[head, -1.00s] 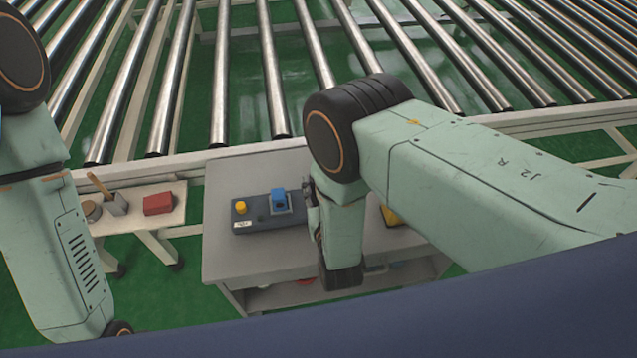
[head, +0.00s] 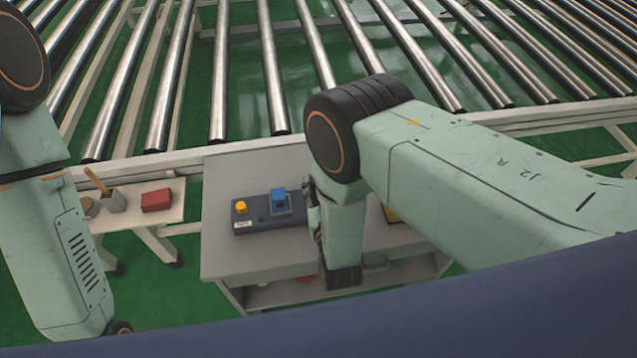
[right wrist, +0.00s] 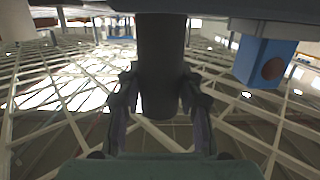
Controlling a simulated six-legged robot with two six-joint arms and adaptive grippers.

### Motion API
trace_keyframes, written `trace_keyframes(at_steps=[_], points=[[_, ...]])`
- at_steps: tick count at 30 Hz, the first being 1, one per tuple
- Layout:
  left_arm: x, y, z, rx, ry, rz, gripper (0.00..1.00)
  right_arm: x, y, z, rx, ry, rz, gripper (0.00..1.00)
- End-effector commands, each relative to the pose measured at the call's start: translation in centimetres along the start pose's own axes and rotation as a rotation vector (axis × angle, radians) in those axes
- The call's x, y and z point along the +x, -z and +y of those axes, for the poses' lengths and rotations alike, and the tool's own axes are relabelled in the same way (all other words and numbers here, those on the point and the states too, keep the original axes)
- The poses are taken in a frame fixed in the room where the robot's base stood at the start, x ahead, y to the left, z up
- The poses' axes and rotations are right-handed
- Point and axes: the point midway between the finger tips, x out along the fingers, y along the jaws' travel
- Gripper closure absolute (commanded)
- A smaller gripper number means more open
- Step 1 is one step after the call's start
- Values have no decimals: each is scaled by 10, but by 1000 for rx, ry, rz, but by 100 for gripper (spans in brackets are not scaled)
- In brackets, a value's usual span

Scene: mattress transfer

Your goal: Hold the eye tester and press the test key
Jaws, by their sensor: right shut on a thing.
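The eye tester (head: 263,219) is a dark grey box with a yellow button (head: 240,207), a blue block (head: 280,199) and a small white label. It lies on a grey table (head: 245,262). My right gripper (head: 310,200) is at the tester's right end, partly hidden behind my own arm. In the right wrist view my right gripper (right wrist: 160,95) is shut on a dark cylinder (right wrist: 160,65), which seems to be part of the tester. The blue block (right wrist: 263,62), with a dark round face, shows to its right. My left gripper is not in view.
A roller conveyor (head: 280,65) runs behind the table. A small side table (head: 138,217) at the left bears a red box (head: 156,200) and a grey cup (head: 113,200). A yellow thing (head: 390,214) shows partly behind my right arm. The table front is clear.

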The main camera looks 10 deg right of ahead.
Motion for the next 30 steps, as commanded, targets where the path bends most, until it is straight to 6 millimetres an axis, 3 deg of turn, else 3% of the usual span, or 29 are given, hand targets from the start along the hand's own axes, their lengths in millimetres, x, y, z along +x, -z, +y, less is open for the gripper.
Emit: trace_keyframes(at_steps=[17, 30], points=[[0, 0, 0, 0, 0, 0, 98, 1, 3, 0, 3, 0, 8, 100], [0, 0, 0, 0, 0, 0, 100, 1, 3, 0, 3, 1, 8, 100]])
